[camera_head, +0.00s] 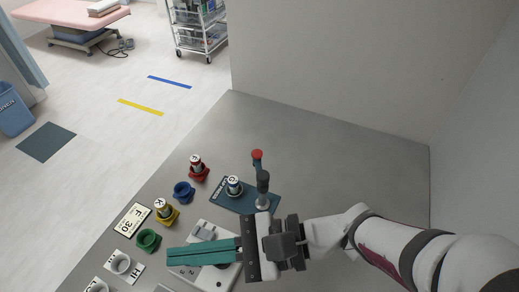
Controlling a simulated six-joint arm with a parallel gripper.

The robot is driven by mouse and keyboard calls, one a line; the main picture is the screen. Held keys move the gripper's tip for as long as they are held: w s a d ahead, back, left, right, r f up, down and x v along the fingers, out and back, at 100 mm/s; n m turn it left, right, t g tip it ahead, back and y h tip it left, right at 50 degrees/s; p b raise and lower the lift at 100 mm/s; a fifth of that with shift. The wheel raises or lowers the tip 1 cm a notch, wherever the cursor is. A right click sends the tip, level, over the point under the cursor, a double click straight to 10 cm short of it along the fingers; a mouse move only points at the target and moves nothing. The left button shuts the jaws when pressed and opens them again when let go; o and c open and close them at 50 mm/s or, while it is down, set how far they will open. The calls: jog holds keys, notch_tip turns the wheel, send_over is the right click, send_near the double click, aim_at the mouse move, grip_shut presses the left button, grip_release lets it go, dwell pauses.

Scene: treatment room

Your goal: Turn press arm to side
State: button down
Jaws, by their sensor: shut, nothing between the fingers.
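The press stands on a dark blue-grey mat (225,200). Its press arm (257,162) shows as a thin dark lever with a red knob, beside a dark-capped upright post (262,182). The lever's exact link to the post is too small to tell. A white vial with a blue label (234,184) stands on the mat left of the post. My gripper (170,256) has long teal fingers pointing left, closed together and empty. They lie nearer the camera than the press, over a pale device, and are apart from the lever.
A red holder with a vial (197,170), a blue cup (183,191), a yellow holder with a vial (164,212) and a green cup (148,240) line the table's left side. The pale device (203,231) sits under my fingers. The table behind the press is clear up to the wall.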

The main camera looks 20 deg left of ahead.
jog(key=w+d+f+n+t+h, duration=0.35)
jog(key=d+f+h, duration=0.3)
jog(key=d, duration=0.25)
jog(key=w+a+n+t+h, duration=0.2)
jog(key=w+n+t, duration=0.55)
jog(key=w, duration=1.05)
jog(key=n+t+h, duration=0.5)
jog(key=n+t, duration=0.2)
jog(key=t, duration=0.3)
send_over(232, 180)
jog(key=w+a, duration=0.2)
notch_tip(232, 180, down, 10)
jog(key=s+f+n+t+h, duration=0.45)
jog(key=s+n, duration=0.25)
jog(key=s, duration=0.5)
jog(key=shift+g+y, duration=0.4)
jog(key=shift+g, duration=0.05)
jog(key=w, duration=0.3)
jog(key=w+d, duration=0.1)
jog(key=w, duration=0.2)
jog(key=w+d+f, duration=0.1)
jog(key=w, duration=0.3)
jog(key=w+d, duration=0.2)
jog(key=shift+d+r, duration=0.1)
jog(key=shift+d, duration=0.25)
jog(key=shift+w+d, duration=0.15)
jog(key=shift+d, duration=0.05)
